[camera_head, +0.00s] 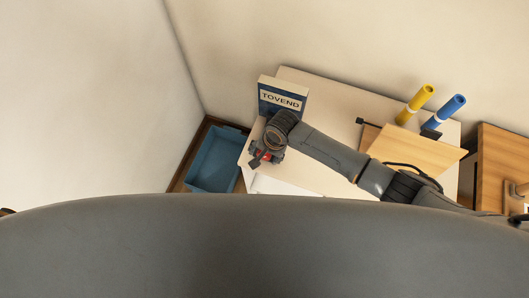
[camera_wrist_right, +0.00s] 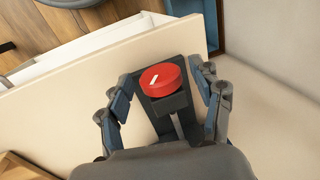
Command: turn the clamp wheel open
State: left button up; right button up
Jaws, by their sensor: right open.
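The clamp wheel (camera_wrist_right: 161,80) is a round red knob with a short white mark on its face. It sits on a dark clamp body (camera_wrist_right: 173,110) at the pale tabletop's edge. In the head view only a small piece of red (camera_head: 265,156) shows beneath my right gripper (camera_head: 262,158). In the right wrist view my right gripper (camera_wrist_right: 162,76) is open, one finger on each side of the wheel, with visible gaps between the fingers and the wheel. My left gripper is not in view.
A blue and white book (camera_head: 281,97) marked TOVEND stands behind my right gripper on the pale table (camera_head: 330,95). A blue bin (camera_head: 213,160) is on the floor left of it. A yellow cylinder (camera_head: 415,103), a blue cylinder (camera_head: 444,112) and a wooden board (camera_head: 415,150) are to the right.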

jog(key=c, duration=1.2)
jog(key=shift+o, duration=0.2)
jog(key=shift+a+r+h+p, duration=0.15)
jog(key=shift+r+h+p, duration=0.05)
jog(key=shift+h+p, duration=0.4)
jog(key=shift+a+f+g+h, duration=0.15)
jog(key=shift+g+h, duration=0.35)
jog(key=shift+h, duration=0.3)
jog(key=shift+f+h, duration=0.1)
jog(key=shift+h, duration=0.4)
jog(key=o, duration=1.2)
jog(key=shift+c, duration=0.2)
